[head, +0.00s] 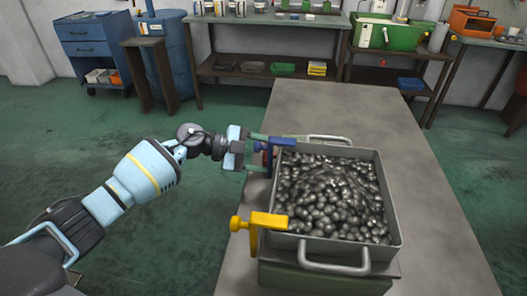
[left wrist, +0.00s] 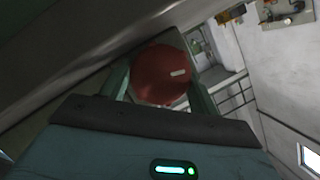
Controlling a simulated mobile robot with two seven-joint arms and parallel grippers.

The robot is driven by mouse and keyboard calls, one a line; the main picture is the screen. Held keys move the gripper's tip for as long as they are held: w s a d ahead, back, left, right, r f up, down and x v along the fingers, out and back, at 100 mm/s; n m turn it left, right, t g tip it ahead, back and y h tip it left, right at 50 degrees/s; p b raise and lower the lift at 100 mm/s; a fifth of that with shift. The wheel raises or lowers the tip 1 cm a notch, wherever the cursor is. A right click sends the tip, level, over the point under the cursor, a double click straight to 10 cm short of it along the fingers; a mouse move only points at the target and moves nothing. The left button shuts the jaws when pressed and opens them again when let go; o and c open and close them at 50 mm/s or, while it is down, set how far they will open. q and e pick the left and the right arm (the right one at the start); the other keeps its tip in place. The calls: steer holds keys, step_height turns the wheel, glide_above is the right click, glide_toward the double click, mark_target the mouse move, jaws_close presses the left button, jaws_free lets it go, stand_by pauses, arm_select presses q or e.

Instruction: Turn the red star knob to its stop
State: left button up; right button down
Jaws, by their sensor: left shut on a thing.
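The red star knob (left wrist: 161,75) fills the middle of the left wrist view, with a small pale mark on its face. My left gripper (left wrist: 160,88) has one green finger on each side of the knob and is shut on it. In the head view my left gripper (head: 266,154) is at the left side of the metal tray, by a blue clamp (head: 277,142). There the knob is mostly hidden by the fingers and the clamp. My right gripper is not in view.
The metal tray (head: 392,205), full of dark round parts, stands on a grey table (head: 310,105). A yellow clamp (head: 266,219) grips its near left corner. The table beyond the tray is bare. Shelves, a blue barrel (head: 176,52) and a blue cabinet (head: 90,45) stand behind.

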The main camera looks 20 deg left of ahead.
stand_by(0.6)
arm_select(q)
steer(key=o, duration=1)
steer(key=shift+c, duration=0.2)
steer(key=shift+f, duration=0.1)
